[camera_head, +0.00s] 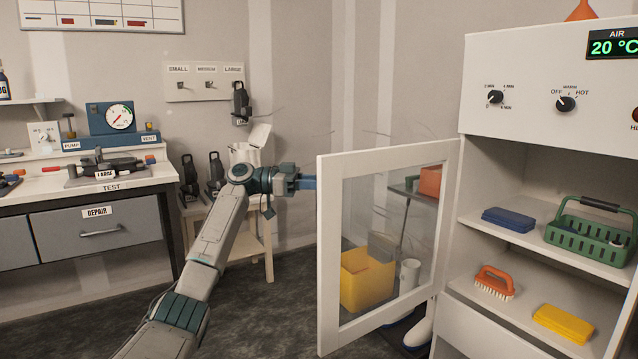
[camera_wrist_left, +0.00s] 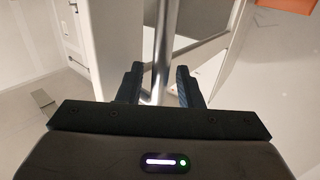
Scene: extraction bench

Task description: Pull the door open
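The white-framed glass door (camera_head: 328,250) stands wide open in the head view, swung out to the left from the cabinet (camera_head: 452,215). My left gripper (camera_head: 308,182) reaches the door's free edge from the left, and its tips are partly hidden there. In the left wrist view, my left gripper's two fingers (camera_wrist_left: 160,72) are apart, one on each side of a metal bar handle (camera_wrist_left: 165,50). Small gaps show between the bar and both fingers. The handle does not show in the head view. My right gripper is in neither view.
The cabinet's open shelves hold a green basket (camera_head: 590,237), a blue item (camera_head: 509,219), an orange brush (camera_head: 495,282) and a yellow sponge (camera_head: 563,323). A yellow bin (camera_head: 367,279) shows through the glass. A workbench (camera_head: 85,190) and a small stool (camera_head: 262,235) stand left.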

